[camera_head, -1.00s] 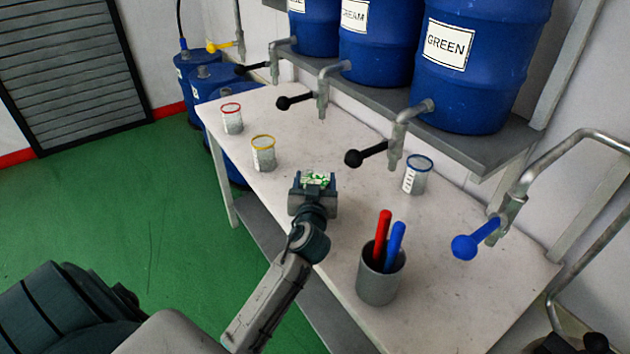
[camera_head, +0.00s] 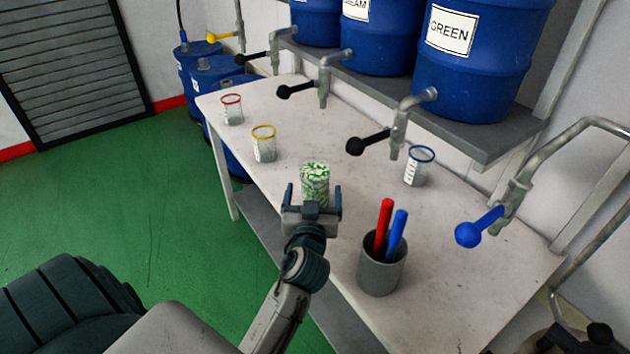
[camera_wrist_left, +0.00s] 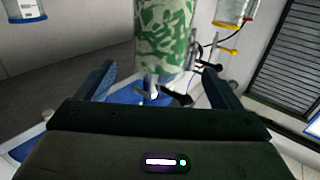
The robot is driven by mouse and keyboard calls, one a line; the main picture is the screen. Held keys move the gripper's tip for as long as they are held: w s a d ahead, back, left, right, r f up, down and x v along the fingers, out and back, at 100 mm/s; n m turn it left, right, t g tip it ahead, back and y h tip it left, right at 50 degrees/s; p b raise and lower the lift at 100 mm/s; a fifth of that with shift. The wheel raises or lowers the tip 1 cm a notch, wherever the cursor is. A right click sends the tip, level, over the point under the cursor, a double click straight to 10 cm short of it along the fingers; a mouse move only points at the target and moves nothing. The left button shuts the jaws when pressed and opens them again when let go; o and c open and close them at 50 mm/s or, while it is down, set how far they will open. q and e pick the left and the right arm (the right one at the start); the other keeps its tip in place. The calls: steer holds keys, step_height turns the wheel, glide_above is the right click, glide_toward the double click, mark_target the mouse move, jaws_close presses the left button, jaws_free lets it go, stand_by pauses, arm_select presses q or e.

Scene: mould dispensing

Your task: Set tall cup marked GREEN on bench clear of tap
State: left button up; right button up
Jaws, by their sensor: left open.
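The tall cup (camera_head: 315,178), speckled green and white, stands upright on the white bench (camera_head: 345,225) near its front edge. It is in front and to the left of the tap (camera_head: 398,135) under the drum (camera_head: 480,85) labelled GREEN, and clear of the spout. I cannot read any mark on the cup. My left gripper (camera_head: 314,192) is open on the near side of the cup, fingers apart. In the left wrist view the cup (camera_wrist_left: 165,35) is ahead of the open gripper (camera_wrist_left: 158,80), with gaps on both sides. My right gripper is not in view.
Cups with a red rim (camera_head: 232,110), yellow rim (camera_head: 264,145) and blue rim (camera_head: 419,167) stand on the bench. A grey pot (camera_head: 380,275) with a red and a blue stick is right of my left arm. Black tap handles (camera_head: 358,146) reach over the bench.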

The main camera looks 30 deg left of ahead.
arm_select(q)
steer(key=shift+v, duration=1.8)
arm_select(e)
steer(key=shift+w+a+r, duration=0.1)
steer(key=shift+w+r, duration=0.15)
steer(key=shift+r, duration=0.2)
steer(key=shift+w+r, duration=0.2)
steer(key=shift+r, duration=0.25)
